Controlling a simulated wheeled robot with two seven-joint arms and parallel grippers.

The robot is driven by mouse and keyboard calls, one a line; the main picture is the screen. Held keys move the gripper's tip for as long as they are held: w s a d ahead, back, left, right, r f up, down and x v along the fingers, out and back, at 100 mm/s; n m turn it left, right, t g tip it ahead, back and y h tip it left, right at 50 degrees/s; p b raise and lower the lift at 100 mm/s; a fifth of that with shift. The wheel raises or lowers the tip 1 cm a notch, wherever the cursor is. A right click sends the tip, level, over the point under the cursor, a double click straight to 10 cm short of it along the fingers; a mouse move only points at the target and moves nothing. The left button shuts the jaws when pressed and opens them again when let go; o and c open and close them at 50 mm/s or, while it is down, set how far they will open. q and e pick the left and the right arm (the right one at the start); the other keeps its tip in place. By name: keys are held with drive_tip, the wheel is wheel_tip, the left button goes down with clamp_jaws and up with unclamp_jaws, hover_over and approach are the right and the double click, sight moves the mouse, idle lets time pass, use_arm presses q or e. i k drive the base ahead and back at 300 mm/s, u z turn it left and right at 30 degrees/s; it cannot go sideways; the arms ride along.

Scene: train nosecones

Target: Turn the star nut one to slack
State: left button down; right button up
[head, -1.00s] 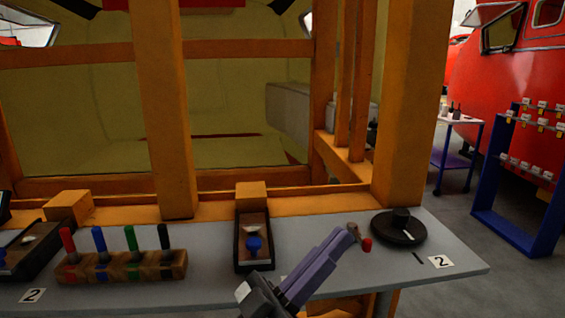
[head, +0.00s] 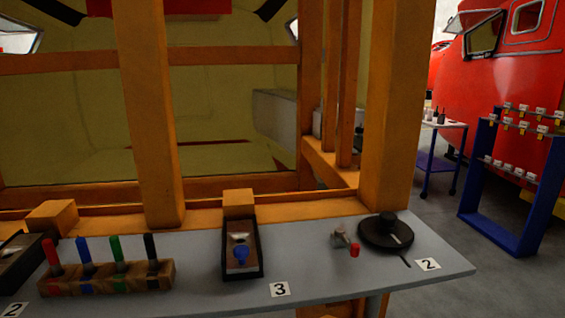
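No nut marked one shows, and I cannot tell which part is the star nut. A blue knob (head: 240,254) sits in a dark framed block (head: 228,268) on the grey bench shelf (head: 200,290). A black round disc with a raised knob (head: 386,233) lies at the shelf's right end, a dark mark on the shelf in front of it. Just left of the disc stands a small grey fitting with a red tip (head: 354,250). Neither of my grippers is in view.
A wooden block (head: 110,280) holds red, blue, green and black handles. Labels read 3 (head: 280,289) and 2 (head: 429,265). An orange post (head: 394,120) rises behind the disc. A blue rack (head: 500,220) and trolley (head: 440,150) stand right. Shelf between framed block and fitting is clear.

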sight(360, 129)
drive_tip(key=z, duration=0.5)
drive_tip(key=k, duration=1.15)
drive_tip(key=z, duration=1.5)
drive_tip(key=i, duration=2.7)
drive_tip(key=u, duration=1.55)
drive_tip(key=i, duration=0.7)
drive_tip(key=u, duration=1)
drive_tip(key=k, duration=0.4)
drive_tip(key=z, duration=1.3)
drive_tip(key=i, duration=2.3)
